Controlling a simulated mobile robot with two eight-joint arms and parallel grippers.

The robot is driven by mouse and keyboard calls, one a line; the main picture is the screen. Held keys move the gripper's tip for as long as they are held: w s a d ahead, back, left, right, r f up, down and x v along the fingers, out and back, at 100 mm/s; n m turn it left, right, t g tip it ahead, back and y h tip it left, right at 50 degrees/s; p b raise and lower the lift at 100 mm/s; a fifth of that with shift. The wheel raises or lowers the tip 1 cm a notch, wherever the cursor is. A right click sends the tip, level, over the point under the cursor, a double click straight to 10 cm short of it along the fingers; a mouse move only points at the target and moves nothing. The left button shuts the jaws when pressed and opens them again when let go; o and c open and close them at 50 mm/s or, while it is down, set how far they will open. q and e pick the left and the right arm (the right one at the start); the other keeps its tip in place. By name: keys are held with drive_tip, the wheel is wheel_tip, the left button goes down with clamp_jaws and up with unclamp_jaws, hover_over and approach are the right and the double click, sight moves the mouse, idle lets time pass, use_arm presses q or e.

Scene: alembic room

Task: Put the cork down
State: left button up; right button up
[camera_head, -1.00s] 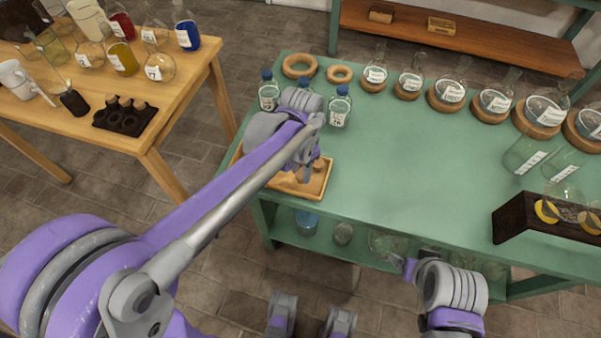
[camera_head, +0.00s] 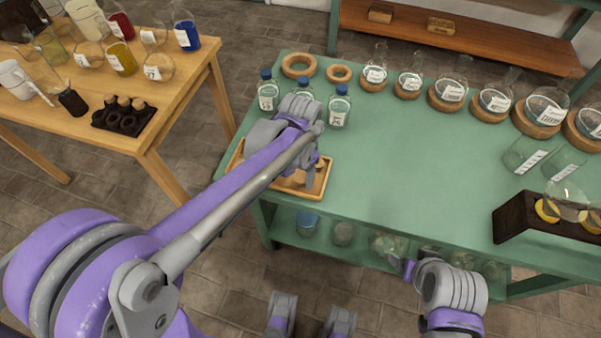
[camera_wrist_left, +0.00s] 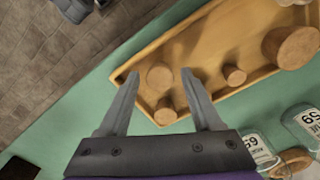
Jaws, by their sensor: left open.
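Several round brown corks stand or lie in a shallow wooden tray (camera_head: 326,179) at the near left corner of the green table. My left gripper (camera_head: 312,174) is over the tray, pointing down. In the left wrist view its two fingers (camera_wrist_left: 159,74) are apart, with a cork (camera_wrist_left: 160,77) showing between the tips. Another cork (camera_wrist_left: 165,112) is close by, also between the fingers. A smaller cork (camera_wrist_left: 234,74) and a large one (camera_wrist_left: 290,47) are farther right in the tray. I cannot tell whether a fingertip touches a cork. My right gripper's fingers are not clear.
Blue-capped bottles (camera_head: 339,107) stand just behind the tray. Cork rings (camera_head: 299,65) and flasks on rings line the back of the green table (camera_head: 420,175). A dark wooden rack (camera_head: 515,220) is at right. The table's middle is clear.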

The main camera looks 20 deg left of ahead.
sight(300, 178)
use_arm(q)
wheel_tip(300, 178, up, 12)
drive_tip(key=p, duration=0.2)
drive_tip(key=s+a+f+n+t, duration=0.2)
drive_tip(key=s+a+f+n, duration=0.1)
drive_tip(key=s, duration=0.5)
drive_tip(key=s+a+f+n+t, duration=0.3)
drive_tip(key=s+f, duration=0.3)
drive_tip(key=s, duration=0.1)
drive_tip(key=shift+s+a+f, duration=0.2)
drive_tip(key=shift+s+a, duration=0.15)
